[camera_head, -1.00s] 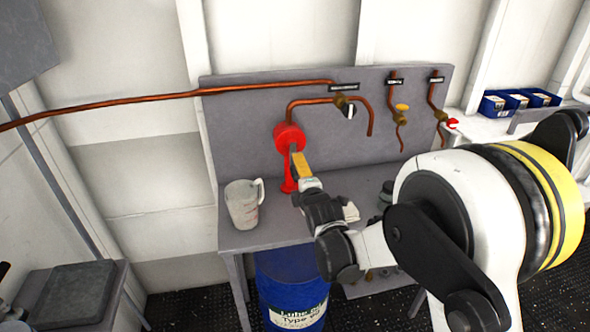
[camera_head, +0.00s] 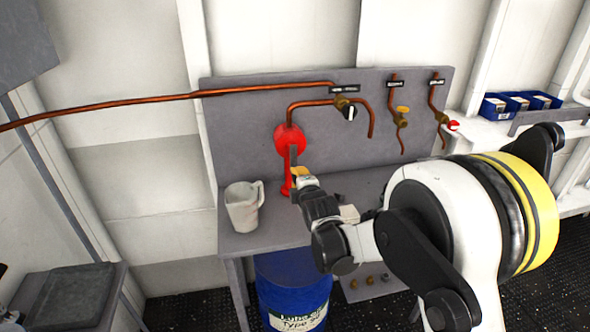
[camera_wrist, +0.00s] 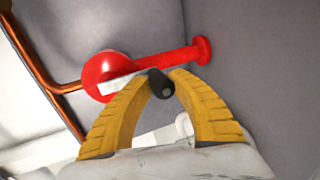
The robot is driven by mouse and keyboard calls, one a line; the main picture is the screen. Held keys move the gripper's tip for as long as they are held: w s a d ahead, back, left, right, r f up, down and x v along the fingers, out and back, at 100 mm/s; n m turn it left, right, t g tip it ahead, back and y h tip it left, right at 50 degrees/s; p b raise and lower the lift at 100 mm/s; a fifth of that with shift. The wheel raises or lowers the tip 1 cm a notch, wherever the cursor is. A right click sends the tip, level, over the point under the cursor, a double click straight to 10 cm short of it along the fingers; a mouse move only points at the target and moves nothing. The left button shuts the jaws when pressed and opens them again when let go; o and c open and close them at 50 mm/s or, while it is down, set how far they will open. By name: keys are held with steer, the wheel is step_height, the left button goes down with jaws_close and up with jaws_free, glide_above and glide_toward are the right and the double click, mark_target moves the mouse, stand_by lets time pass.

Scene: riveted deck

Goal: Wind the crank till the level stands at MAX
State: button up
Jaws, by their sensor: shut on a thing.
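The red pump (camera_head: 290,142) stands on the bench against the grey back panel. Its grey crank arm (camera_head: 293,158) points downward in the head view. In the wrist view the red pump body (camera_wrist: 107,72) lies beyond my fingers, and the crank's dark round handle (camera_wrist: 160,84) sits between the yellow fingertips. My gripper (camera_head: 298,172) is shut on that handle; it also shows in the wrist view (camera_wrist: 162,82). A translucent measuring jug (camera_head: 242,208) stands upright on the bench to the left of the pump. No level or MAX mark can be read on it.
Copper pipes with valves (camera_head: 347,104) run along the back panel (camera_head: 240,120). A blue drum (camera_head: 290,285) stands under the bench (camera_head: 262,238). Blue bins (camera_head: 520,102) sit on a shelf at the right.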

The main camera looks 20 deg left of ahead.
steer(key=shift+s+a+r, duration=0.3)
steer(key=shift+s+a, duration=0.05)
steer(key=shift+a, duration=0.3)
steer(key=shift+s+a+r, duration=0.3)
steer(key=shift+s+a, duration=0.1)
steer(key=shift+a, duration=0.2)
steer(key=shift+s+a+r, duration=0.3)
steer(key=shift+s+a, duration=0.05)
steer(key=shift+a, duration=0.3)
steer(key=shift+s+a+r+p, duration=0.2)
steer(key=shift+a+r+p, duration=0.1)
steer(key=shift+r+p, duration=0.25)
steer(key=shift+s+a+r+p, duration=0.2)
steer(key=shift+a+r+p, duration=0.15)
steer(key=shift+r, duration=0.35)
steer(key=shift+s+a+r+p, duration=0.2)
steer(key=shift+a+r+p, duration=0.1)
steer(key=shift+r+p, duration=0.25)
steer(key=shift+c, duration=0.2)
steer(key=shift+w+d+r+p, duration=0.8)
steer(key=shift+d+r+p, duration=0.95)
steer(key=shift+r, duration=2.15)
steer(key=shift+w+d+f+b, duration=1.9)
steer(key=shift+w+d+f, duration=0.6)
steer(key=shift+d, duration=1.45)
steer(key=s+a+f+b, duration=0.4)
steer(key=a+f+b, duration=0.2)
steer(key=a+f, duration=0.1)
steer(key=shift+f+b, duration=0.4)
steer(key=shift+f, duration=0.15)
